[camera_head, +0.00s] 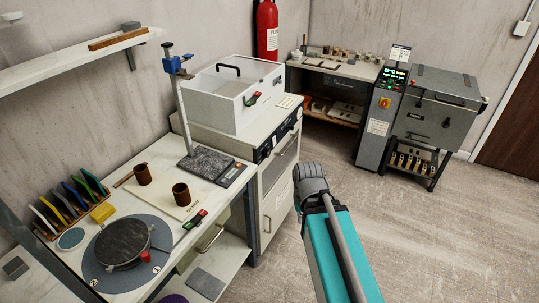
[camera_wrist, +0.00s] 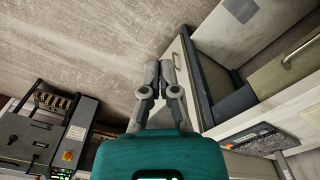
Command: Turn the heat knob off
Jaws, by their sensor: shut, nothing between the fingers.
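A dark control strip (camera_head: 278,138) with small round knobs runs along the upper front of the white cabinet in the head view. Its labels are too small to read, so I cannot tell which is the heat knob or how it is set. A red and yellow rotary switch (camera_head: 385,102) sits on the grey control column at the back right; it also shows in the wrist view (camera_wrist: 67,155). My gripper (camera_wrist: 160,68) is shut and empty, its fingertips close together and touching nothing visible. In the head view my arm reaches in front of the white cabinet; its fingers are not clear there.
A workbench (camera_head: 110,198) with a turntable (camera_head: 122,243) and brown cups stands at left. A white lidded box (camera_head: 232,95) sits on the cabinet. A grey kiln (camera_head: 437,108) stands at the back right beside a low table. The floor (camera_head: 440,230) at right is clear.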

